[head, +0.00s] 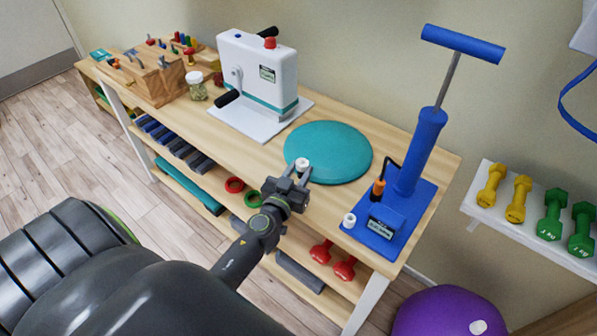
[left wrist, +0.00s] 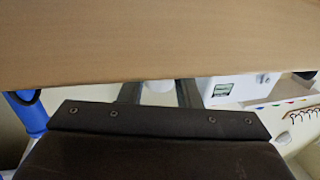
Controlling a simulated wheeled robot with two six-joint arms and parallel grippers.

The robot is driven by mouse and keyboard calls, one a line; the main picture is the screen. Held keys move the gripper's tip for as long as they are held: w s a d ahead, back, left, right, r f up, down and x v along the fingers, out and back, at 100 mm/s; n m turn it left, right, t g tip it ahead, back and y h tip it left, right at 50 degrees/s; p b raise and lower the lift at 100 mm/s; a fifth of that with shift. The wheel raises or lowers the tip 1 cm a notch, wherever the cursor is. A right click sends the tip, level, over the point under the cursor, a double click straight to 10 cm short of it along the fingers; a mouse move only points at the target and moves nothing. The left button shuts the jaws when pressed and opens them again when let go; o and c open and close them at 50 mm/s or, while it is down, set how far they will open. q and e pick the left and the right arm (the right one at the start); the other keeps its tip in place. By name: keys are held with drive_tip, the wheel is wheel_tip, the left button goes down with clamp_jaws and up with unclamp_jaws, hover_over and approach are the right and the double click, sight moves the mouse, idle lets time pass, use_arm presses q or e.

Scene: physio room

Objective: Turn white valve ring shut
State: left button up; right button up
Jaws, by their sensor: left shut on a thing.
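The teal round cushion (head: 328,152) lies flat on the wooden table. The white valve ring (head: 302,163) is at the cushion's near left edge. My left gripper (head: 300,170) reaches in from the front and is shut on the ring. In the left wrist view, part of a white thing, which looks like the ring (left wrist: 158,87), shows between the two fingers; the rest is hidden. How far the ring is turned cannot be told. My right gripper is not in view.
A white machine (head: 258,75) with black handles stands to the left. Dumbbells (head: 519,195) lie on a wall shelf. A purple ball (head: 440,315) is on the floor.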

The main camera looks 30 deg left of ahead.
use_arm(q)
drive_tip(key=shift+a+h, duration=0.1)
drive_tip(key=shift+h, duration=0.2)
drive_tip(key=shift+m+h, duration=0.5)
drive_tip(key=shift+a+m+h, duration=0.2)
drive_tip(key=shift+m+h, duration=0.4)
drive_tip(key=shift+h, duration=0.4)
drive_tip(key=shift+a+r+m+h+p, duration=0.15)
drive_tip(key=shift+m+h+p, duration=0.35)
drive_tip(key=shift+m+h, duration=0.5)
drive_tip(key=h+p, duration=0.1)
drive_tip(key=m+h+p, duration=0.1)
drive_tip(key=h, duration=0.1)
drive_tip(key=shift+a+m+g, duration=0.2)
drive_tip(key=shift+m+g, duration=0.1)
drive_tip(key=shift+g, duration=0.1)
drive_tip(key=shift+w+a+m+g+h, duration=0.1)
drive_tip(key=shift+m+g+h, duration=0.55)
drive_tip(key=shift+h, duration=0.75)
drive_tip(key=shift+f+m+h, duration=0.2)
drive_tip(key=shift+m+h, duration=0.1)
drive_tip(key=shift+m, duration=0.05)
drive_tip(key=o, duration=1)
